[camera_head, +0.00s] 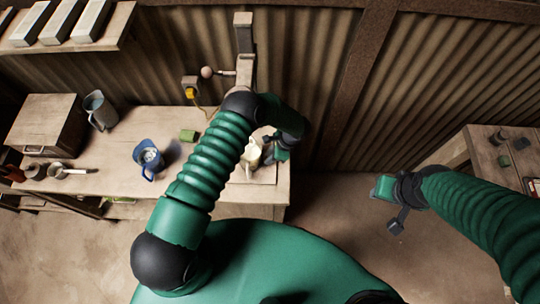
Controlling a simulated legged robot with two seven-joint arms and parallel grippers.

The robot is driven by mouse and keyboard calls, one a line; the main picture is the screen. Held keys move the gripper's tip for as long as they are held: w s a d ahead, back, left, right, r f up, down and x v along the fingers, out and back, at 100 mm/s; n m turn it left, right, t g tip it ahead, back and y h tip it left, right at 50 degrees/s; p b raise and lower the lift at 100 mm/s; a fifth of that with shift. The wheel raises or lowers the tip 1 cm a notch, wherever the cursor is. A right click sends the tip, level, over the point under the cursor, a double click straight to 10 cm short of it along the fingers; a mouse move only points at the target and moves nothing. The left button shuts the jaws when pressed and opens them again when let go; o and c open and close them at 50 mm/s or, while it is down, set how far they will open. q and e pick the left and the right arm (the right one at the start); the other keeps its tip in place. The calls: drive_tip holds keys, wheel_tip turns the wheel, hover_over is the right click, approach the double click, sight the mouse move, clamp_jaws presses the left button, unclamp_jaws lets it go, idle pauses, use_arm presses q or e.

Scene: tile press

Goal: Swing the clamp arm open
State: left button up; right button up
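A wooden post (245,45) with a lever ending in a round knob (207,72) stands at the back of the workbench, and looks like part of the press. I cannot make out the clamp arm for sure. A cream-coloured piece (251,157) sits on the bench's right end, partly behind my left arm. My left gripper (274,148) points down just right of this piece; whether they touch is unclear, and its fingers are too small to read. My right gripper (388,205) hangs over open floor, away from the bench, with its opening unclear.
The workbench (120,182) holds a blue jug (148,160), a grey pitcher (99,110), a green block (188,135) and a wooden box (45,125). A yellow-hooked fixture (192,92) is near the post. Another table (492,155) is at right. Floor between them is clear.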

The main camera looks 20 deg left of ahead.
use_arm(q)
drive_tip(key=shift+a, duration=0.15)
clamp_jaws()
drive_tip(key=shift+s+a, duration=0.1)
drive_tip(key=shift+a, duration=0.3)
drive_tip(key=shift+d, duration=0.1)
drive_tip(key=shift+d, duration=0.1)
drive_tip(key=shift+s, duration=0.1)
